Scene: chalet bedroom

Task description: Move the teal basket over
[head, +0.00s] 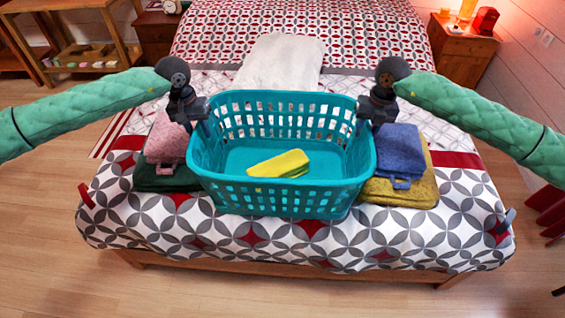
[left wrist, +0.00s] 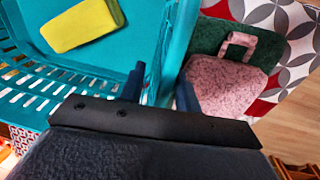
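The teal basket (head: 281,198) stands upright at the foot of the bed, with a folded yellow cloth (head: 279,164) inside it; the cloth also shows in the left wrist view (left wrist: 82,24). My left gripper (head: 197,128) is at the basket's left rim. In the left wrist view, its fingers (left wrist: 160,92) are close together on either side of the basket wall (left wrist: 178,45), shut on it. My right gripper (head: 370,127) is at the right rim in the same way, its fingers close together around the wall. Its fingertips are partly hidden.
A pink folded cloth (head: 166,140) on a dark green one (head: 160,178) lies close left of the basket. A blue cloth (head: 398,152) on a yellow one (head: 403,191) lies close right. A white folded cloth (head: 280,62) lies behind. The bed front (head: 290,240) is bare.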

